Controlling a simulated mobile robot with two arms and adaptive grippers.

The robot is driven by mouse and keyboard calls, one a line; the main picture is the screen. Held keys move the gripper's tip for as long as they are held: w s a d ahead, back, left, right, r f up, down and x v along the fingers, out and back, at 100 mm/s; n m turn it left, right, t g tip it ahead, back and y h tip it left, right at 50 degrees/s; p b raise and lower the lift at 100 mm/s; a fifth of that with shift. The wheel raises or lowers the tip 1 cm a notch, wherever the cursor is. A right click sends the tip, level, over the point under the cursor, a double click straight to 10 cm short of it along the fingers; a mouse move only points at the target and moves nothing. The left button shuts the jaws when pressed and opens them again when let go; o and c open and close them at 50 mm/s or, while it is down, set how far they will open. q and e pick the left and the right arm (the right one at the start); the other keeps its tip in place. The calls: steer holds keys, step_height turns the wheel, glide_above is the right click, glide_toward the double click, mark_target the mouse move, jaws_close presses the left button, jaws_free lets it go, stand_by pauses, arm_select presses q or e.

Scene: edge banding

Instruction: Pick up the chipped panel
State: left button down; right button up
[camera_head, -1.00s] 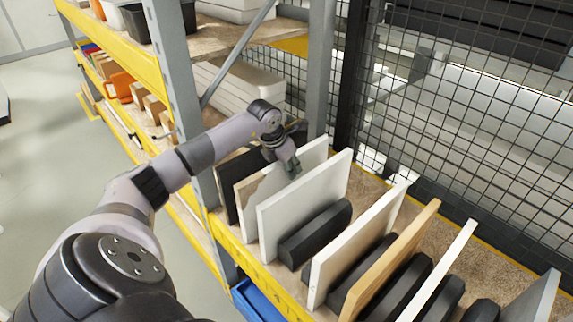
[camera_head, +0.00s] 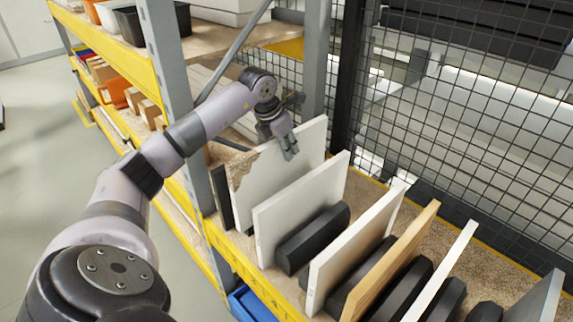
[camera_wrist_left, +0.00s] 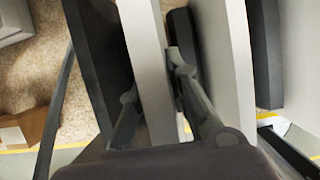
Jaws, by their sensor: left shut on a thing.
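The chipped panel (camera_head: 270,175) is a white board with a rough brown broken area at its upper left corner in the head view. My left gripper (camera_head: 289,150) is shut on its top edge, and the panel stands higher than the white panel (camera_head: 300,208) in front of it. In the left wrist view, the chipped panel (camera_wrist_left: 151,75) runs between the two fingers of my left gripper (camera_wrist_left: 153,72). Its lower part is hidden behind the white panel in front. My right gripper is out of view.
A dark panel (camera_head: 223,195) stands close behind the chipped one. More white and wood-coloured panels (camera_head: 398,255) stand in a row to the right, with black blocks (camera_head: 312,238) between them. A grey rack post (camera_head: 165,70) is at the left, wire mesh (camera_head: 470,120) behind.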

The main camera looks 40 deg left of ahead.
arm_select(q)
step_height(320, 180, up, 12)
steer(key=shift+r+b, duration=0.2)
steer(key=shift+b, duration=0.35)
stand_by(0.7)
